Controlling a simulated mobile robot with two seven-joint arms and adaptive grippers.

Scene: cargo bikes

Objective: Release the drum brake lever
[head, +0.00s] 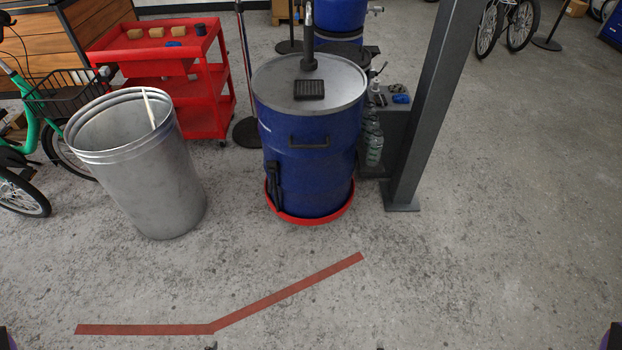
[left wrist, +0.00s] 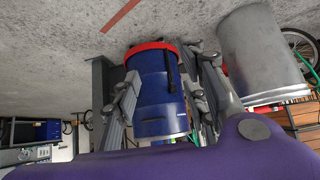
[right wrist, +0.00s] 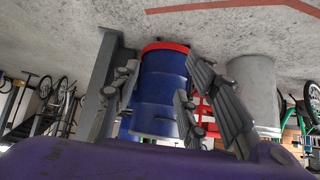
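A blue drum (head: 306,140) with a grey lid stands upright in a red base ring (head: 312,215). A black lever (head: 275,185) stands nearly upright low on the drum's left front side, just above the ring. The drum shows upside down in the left wrist view (left wrist: 155,95) and in the right wrist view (right wrist: 160,85). My left gripper (left wrist: 163,75) is open and empty, with the drum between its spread fingers in view but some way off. My right gripper (right wrist: 162,72) is open and empty, also apart from the drum. Neither gripper shows in the head view.
A grey metal bin (head: 150,190) stands left of the drum. A red cart (head: 190,95) is behind them. A dark steel post (head: 425,110) rises close to the drum's right. The floor in front is clear, marked with a red line (head: 290,290).

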